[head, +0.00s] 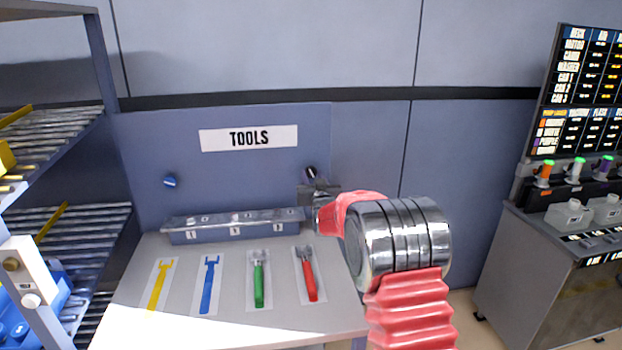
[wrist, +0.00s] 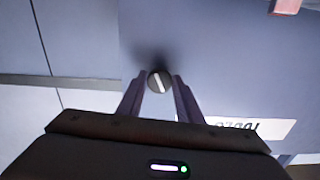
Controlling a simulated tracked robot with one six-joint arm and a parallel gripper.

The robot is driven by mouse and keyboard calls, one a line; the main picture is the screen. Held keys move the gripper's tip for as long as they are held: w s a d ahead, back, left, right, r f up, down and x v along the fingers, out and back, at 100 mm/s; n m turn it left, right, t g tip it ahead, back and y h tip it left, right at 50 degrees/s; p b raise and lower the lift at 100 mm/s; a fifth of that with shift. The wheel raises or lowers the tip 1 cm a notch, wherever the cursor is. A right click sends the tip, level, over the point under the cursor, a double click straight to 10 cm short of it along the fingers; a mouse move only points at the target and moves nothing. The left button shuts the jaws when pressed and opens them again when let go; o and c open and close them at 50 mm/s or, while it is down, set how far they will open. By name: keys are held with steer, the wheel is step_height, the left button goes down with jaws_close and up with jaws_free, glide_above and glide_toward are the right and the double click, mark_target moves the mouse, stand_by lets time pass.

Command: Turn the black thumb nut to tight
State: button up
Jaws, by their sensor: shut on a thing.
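The black thumb nut (head: 312,173) sits on the blue-grey back panel, below the right end of the TOOLS sign. In the wrist view the nut (wrist: 159,81) is a round dark knob with a white line, tilted a little from upright. My gripper (wrist: 160,88) has one finger on each side of the nut and is shut on it. In the head view my gripper (head: 318,188) is at the panel just below the nut, and my arm hides part of the area to the right. Any tight mark is not readable.
A blue knob (head: 169,181) is on the panel to the left. A metal rail (head: 235,222) with numbered slots runs below. Yellow, blue, green (head: 259,280) and red tools lie on the bench (head: 225,322). Racks stand at left, a cabinet (head: 545,270) at right.

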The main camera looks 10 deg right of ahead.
steer(key=m, duration=0.4)
steer(key=shift+m, duration=1.7)
steer(key=o, duration=1)
steer(key=shift+s, duration=0.2)
steer(key=shift+s, duration=6.7)
